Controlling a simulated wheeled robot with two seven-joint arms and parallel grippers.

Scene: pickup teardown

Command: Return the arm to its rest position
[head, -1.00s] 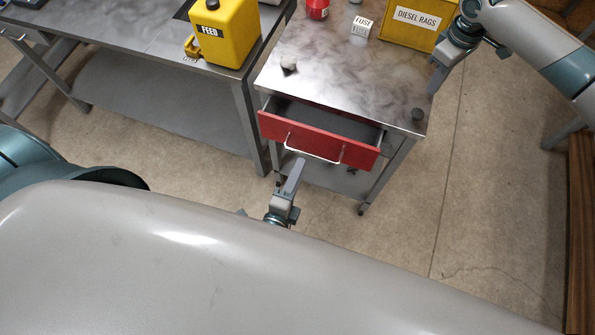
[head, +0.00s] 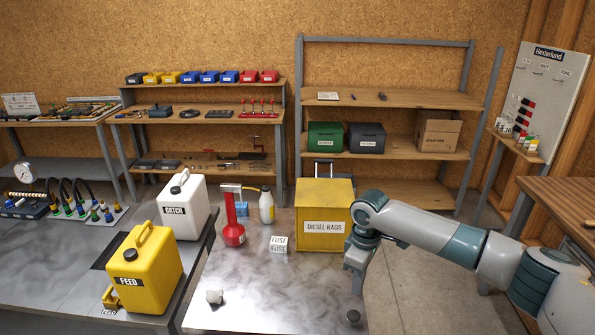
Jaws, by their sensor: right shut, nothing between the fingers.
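My right arm comes in from the right, and my right gripper (head: 354,288) points down over the right edge of the metal-topped cart (head: 270,315). Its jaws are shut with nothing between them. A small dark round knob-like item (head: 353,316) is on the cart top below the gripper. My left gripper is out of view, and the cart's drawer is out of view below the frame.
The left bench holds a yellow feed jug (head: 146,268) and a white catch jug (head: 184,206). Floor right of the cart is clear.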

